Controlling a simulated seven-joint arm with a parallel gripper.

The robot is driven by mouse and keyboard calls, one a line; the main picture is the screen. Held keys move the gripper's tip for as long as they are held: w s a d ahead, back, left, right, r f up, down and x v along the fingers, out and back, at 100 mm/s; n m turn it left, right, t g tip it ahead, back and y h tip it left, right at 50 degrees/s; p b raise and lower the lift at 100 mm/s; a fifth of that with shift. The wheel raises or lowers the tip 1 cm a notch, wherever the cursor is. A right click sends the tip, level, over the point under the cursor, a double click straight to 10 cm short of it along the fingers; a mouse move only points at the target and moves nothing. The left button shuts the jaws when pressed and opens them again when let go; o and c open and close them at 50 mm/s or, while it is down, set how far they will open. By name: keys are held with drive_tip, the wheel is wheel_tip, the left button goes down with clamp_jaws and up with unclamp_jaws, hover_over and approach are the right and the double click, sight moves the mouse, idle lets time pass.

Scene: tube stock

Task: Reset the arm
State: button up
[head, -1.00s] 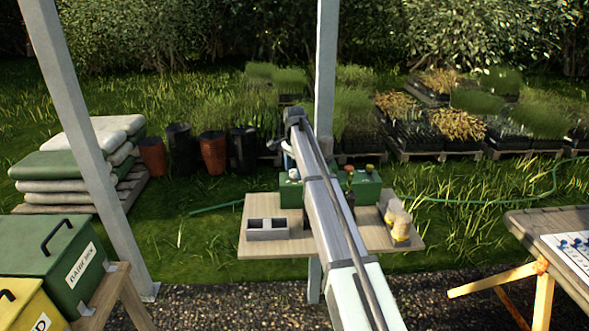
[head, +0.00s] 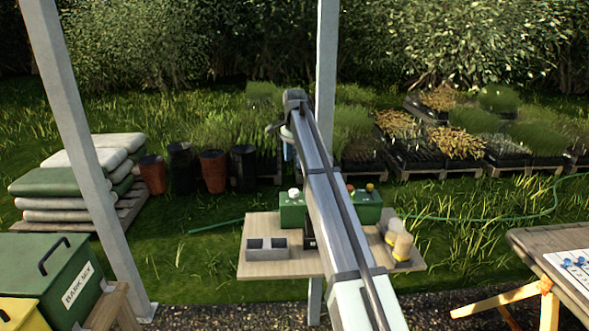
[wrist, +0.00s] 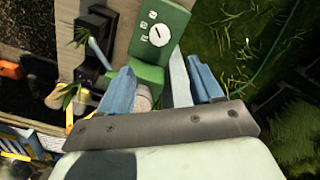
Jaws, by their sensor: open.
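My arm reaches forward over the small wooden table (head: 265,267) in the head view, its far end raised above the back of the table. In the wrist view my gripper (wrist: 165,82) is open, with its two blue fingers apart. I see nothing held between them. A green box with a white dial (wrist: 160,38) lies beyond the fingers in the wrist view. In the head view my arm hides part of the table's middle.
On the table stand a grey two-cell holder (head: 267,247), green boxes with knobs (head: 292,208) and yellow-white cylinders (head: 402,246). A green bin (head: 60,275) is at left, another table (head: 560,260) at right. A post (head: 326,60) rises behind the arm.

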drive_tip(key=shift+r, duration=0.65)
